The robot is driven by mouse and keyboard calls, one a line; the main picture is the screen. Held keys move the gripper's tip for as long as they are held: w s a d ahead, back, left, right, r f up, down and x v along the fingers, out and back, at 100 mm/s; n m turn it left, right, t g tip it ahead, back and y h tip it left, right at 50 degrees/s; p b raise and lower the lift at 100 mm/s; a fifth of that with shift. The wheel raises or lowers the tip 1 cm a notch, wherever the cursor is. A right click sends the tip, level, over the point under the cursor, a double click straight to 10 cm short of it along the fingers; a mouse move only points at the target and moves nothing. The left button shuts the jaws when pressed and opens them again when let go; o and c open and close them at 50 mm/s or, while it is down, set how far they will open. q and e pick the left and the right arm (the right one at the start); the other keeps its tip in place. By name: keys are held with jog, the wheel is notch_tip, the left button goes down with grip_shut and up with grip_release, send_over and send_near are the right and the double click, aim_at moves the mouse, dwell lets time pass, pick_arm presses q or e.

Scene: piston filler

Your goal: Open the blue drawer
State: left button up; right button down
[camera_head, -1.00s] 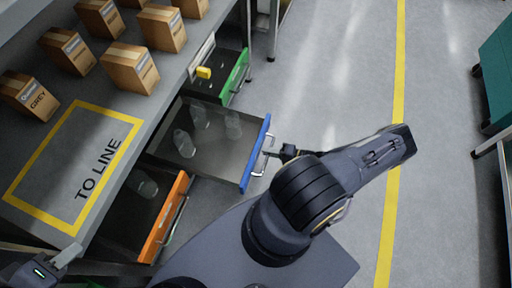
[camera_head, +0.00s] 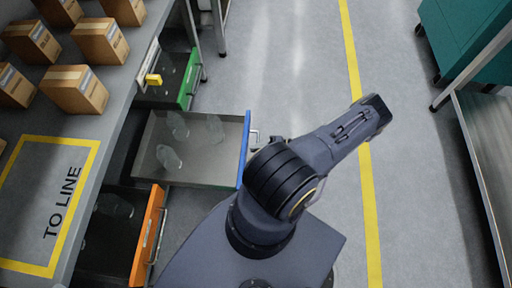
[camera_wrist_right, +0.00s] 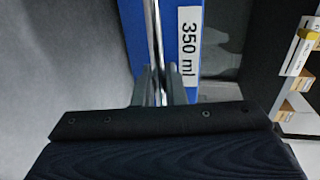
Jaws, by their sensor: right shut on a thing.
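The blue drawer (camera_head: 244,158) stands far out from under the workbench in the head view, with several clear bottles (camera_head: 170,158) lying or standing inside. Its blue front with a "350 ml" label (camera_wrist_right: 188,46) shows in the right wrist view. My right gripper (camera_wrist_right: 157,88) is shut on the drawer's metal bar handle (camera_wrist_right: 154,40), one finger on each side of it. In the head view my right arm partly hides the gripper and the lower part of the handle. My left gripper is out of view.
A green drawer (camera_head: 188,82) and an orange drawer (camera_head: 148,236) flank the blue one and are partly out. Boxes (camera_head: 75,90) stand on the workbench (camera_head: 112,118). Clear floor lies right, before a teal cabinet (camera_head: 470,35) and a metal-legged table (camera_head: 485,150).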

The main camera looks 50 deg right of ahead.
jog(key=c, duration=1.6)
grip_release()
jog(key=shift+s+d, duration=0.1)
jog(key=p+v, duration=0.1)
jog(key=v, duration=0.6)
jog(key=shift+s+d, duration=0.15)
jog(key=shift+s, duration=0.1)
